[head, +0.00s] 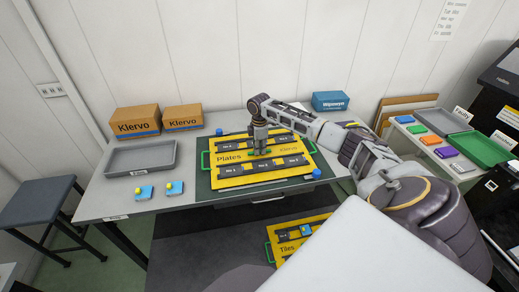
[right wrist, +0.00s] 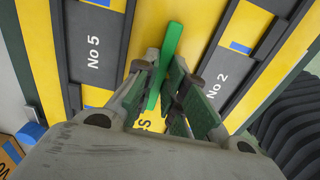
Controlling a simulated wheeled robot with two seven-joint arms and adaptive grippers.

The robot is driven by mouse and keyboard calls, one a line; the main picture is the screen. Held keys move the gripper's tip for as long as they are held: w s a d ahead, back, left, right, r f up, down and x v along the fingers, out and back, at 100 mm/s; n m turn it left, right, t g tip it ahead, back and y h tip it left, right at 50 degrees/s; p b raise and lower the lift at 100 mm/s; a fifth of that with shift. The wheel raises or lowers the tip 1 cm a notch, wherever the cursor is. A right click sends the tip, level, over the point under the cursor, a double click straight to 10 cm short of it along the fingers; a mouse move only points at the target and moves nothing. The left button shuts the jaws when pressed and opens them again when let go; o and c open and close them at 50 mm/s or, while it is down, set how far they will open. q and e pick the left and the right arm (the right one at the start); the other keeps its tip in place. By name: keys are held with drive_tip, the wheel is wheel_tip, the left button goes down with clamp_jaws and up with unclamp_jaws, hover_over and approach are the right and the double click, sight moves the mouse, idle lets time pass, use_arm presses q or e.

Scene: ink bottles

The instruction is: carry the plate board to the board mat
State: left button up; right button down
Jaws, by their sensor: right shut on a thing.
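The plate board (head: 232,181) is a yellow board marked "Plates", with dark numbered strips and green side handles. It appears flat over the dark green board mat (head: 204,189) on the table; whether it touches the mat is hard to tell. Mat shows along its left and front edges. My right gripper (head: 261,151) reaches down over the board's middle. In the right wrist view its jaws (right wrist: 165,88) are shut on the board's green middle grip (right wrist: 170,55). The strips "No 5" and "No 2" lie either side. My left gripper is not in view.
Blue pegs (head: 316,173) stand by the mat's corners. A blue box (head: 330,101) stands behind. A "Tiles" board (head: 287,249) lies below. A side bench (head: 398,139) holds trays.

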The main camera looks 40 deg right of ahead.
drive_tip(key=shift+f, duration=0.3)
drive_tip(key=c, duration=1.5)
unclamp_jaws()
wheel_tip(320, 180, up, 12)
drive_tip(key=shift+r, duration=0.2)
drive_tip(key=shift+f, duration=0.1)
